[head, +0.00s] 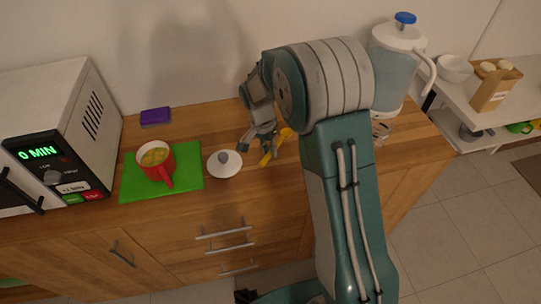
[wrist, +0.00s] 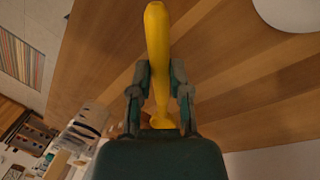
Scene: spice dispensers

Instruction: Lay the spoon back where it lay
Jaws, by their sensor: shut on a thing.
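A yellow spoon (head: 279,141) is at the wooden counter, right of the white lid. My gripper (head: 267,151) is shut on it. In the wrist view the spoon (wrist: 157,45) runs up between the two fingers of my gripper (wrist: 159,95), with its lower end partly hidden by the gripper. I cannot tell whether the spoon touches the counter (head: 210,118) or is just above it.
A white lid (head: 224,163) with a grey knob lies left of my gripper. A red pot (head: 157,163) with yellow contents stands on a green mat (head: 190,184). A purple block (head: 155,116), a microwave (head: 70,130) and a water dispenser (head: 394,68) stand around.

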